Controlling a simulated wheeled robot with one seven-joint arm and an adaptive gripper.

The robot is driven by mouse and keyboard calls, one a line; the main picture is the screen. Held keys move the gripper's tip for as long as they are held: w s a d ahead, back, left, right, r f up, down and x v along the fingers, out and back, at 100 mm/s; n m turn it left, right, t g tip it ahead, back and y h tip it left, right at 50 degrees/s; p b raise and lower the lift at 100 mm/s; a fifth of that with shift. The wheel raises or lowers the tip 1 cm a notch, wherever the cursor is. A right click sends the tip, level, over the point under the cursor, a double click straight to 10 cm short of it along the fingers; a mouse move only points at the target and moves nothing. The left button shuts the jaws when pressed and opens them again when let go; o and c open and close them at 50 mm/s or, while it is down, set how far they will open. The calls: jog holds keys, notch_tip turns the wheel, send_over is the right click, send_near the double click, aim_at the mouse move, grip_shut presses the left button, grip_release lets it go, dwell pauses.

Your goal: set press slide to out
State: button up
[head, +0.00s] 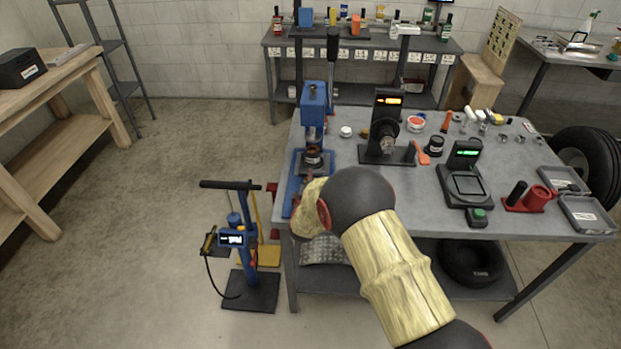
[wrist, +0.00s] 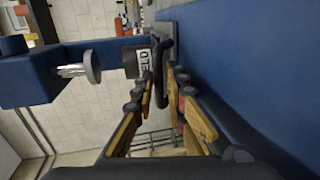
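The blue press (head: 314,104) stands on the near left part of the grey workbench, with its base (head: 293,186) along the bench's left edge. In the wrist view the press head (wrist: 30,80) and its silver ram (wrist: 76,71) show sideways at left. The blue base (wrist: 240,60) fills the right. A black looped handle (wrist: 164,45), probably of the press slide, stands beside a white label with black letters. My gripper (wrist: 161,84) has its fingertips close together on either side of this handle and looks shut on it. In the head view my wrist hides the fingers and handle.
The workbench (head: 345,210) carries a black stand with an orange display (head: 388,115), a scale (head: 465,180), a red holder (head: 527,200) and several small parts. A blue floor pump (head: 245,235) stands on the floor left of the bench. Open floor lies further left.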

jog(key=shift+w, duration=0.4)
jog(key=shift+c, duration=0.2)
grip_shut()
jog(key=shift+s+f, duration=0.1)
dwell(0.3)
jog(key=f+p+v, duration=0.1)
jog(key=v, duration=0.4)
jog(key=f+p+v, duration=0.1)
jog(key=p+v, duration=0.1)
jog(key=v, duration=0.3)
jog(key=f+p+v, duration=0.1)
jog(key=p+v, duration=0.1)
jog(key=v, duration=0.3)
jog(key=shift+s, duration=0.5)
jog(key=shift+s+d+f, duration=0.1)
jog(key=shift+s+f, duration=0.05)
jog(key=shift+s, duration=0.05)
jog(key=shift+o, duration=0.2)
grip_release()
jog(key=shift+s, duration=0.15)
